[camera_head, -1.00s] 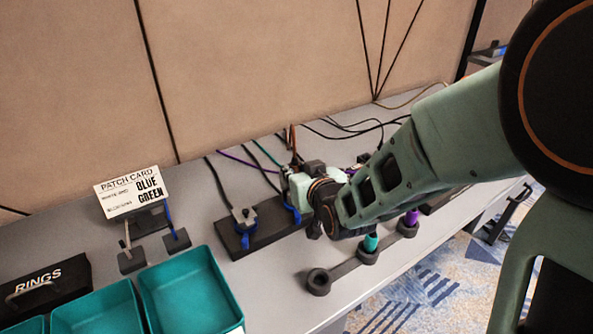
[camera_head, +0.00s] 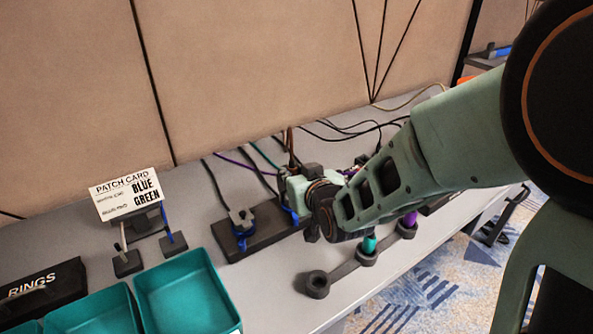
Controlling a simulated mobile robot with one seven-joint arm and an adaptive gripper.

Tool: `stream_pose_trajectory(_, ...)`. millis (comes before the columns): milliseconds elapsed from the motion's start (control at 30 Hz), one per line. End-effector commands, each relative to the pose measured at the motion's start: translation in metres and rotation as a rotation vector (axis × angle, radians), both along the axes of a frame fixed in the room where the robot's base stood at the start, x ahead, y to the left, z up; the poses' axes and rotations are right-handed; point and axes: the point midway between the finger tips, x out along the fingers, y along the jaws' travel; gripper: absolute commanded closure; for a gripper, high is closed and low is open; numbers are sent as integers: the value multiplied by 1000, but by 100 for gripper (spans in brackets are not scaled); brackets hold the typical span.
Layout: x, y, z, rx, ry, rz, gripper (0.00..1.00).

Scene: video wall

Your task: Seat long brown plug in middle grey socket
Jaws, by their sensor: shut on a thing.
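My gripper (camera_head: 297,190) is shut at the right part of a dark block (camera_head: 263,236) on the table. A brown lead (camera_head: 291,147) runs down to the gripper from behind. The brown plug itself is hidden by the gripper and wrist, so I cannot tell whether it touches a socket. A grey plug-like piece with a blue ring (camera_head: 242,228) stands upright on the block's left end. A blue piece (camera_head: 291,215) shows just below the gripper. The middle grey socket is not clearly visible.
Teal bins (camera_head: 187,297) and a patch card (camera_head: 126,194) are at left. Several cables lie behind the block.

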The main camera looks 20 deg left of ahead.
Motion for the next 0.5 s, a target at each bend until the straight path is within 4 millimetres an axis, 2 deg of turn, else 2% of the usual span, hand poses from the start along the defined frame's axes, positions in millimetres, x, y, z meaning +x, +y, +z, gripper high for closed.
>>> stream_pose_trajectory(500, 0, 0, -11, 1, -1, 0, 100)
